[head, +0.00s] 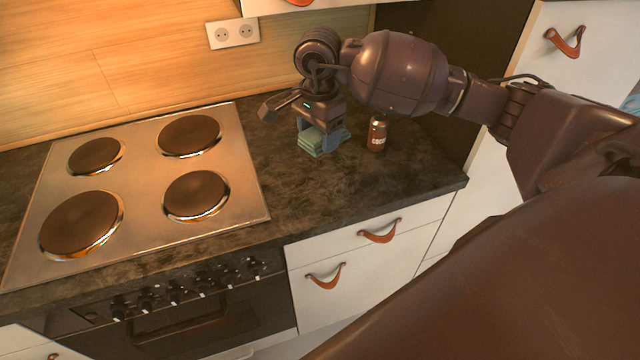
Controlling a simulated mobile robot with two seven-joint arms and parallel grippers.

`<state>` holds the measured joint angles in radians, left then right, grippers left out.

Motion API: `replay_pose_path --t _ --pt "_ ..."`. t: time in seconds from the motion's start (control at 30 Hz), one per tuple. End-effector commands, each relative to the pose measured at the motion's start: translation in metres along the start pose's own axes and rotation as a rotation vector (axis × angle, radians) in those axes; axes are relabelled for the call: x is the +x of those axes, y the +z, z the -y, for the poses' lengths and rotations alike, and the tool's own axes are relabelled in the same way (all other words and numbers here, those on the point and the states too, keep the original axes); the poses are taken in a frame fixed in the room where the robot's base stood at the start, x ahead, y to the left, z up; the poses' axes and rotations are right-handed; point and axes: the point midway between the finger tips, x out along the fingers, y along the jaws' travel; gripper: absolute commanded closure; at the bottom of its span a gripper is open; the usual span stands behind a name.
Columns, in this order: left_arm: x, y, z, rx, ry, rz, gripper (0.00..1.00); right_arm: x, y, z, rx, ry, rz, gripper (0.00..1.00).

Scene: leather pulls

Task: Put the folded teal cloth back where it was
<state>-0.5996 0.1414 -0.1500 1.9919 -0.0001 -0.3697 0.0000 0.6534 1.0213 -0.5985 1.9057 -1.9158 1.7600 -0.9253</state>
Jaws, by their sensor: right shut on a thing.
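The folded teal cloth (311,139) is at the dark countertop right of the stove, below my right gripper. My right gripper (322,140) points down and is shut on the cloth, with its fingers on either side of it. Part of the cloth is hidden by the fingers, and I cannot tell whether it touches the counter. My left gripper is not in view.
A small brown jar (377,134) with lettering stands close to the right of the cloth. The stove (144,175) with its metal hob fills the left. The dark countertop (310,195) is clear in front of the cloth. A wall socket (233,33) is behind.

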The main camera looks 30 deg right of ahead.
Motion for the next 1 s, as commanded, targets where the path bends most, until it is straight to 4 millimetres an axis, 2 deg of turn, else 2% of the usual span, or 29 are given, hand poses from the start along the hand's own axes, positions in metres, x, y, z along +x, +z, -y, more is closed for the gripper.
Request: replay_pose_path --t 0.1,0.4,0.5,0.77,1.0 --pt "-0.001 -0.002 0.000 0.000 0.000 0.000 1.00 0.027 0.000 -0.001 0.001 0.004 0.002 0.58" --pt "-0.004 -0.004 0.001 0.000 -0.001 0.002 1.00 0.087 0.001 -0.001 0.000 0.002 0.002 0.58" --pt "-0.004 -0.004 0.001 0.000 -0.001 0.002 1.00 0.100 0.000 0.000 0.000 0.001 0.000 0.58" --pt "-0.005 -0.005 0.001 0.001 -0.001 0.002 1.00 0.115 0.000 0.000 -0.001 0.001 0.000 0.58" --pt "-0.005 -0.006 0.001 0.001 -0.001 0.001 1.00 0.146 0.000 0.000 -0.001 0.001 0.000 0.58"
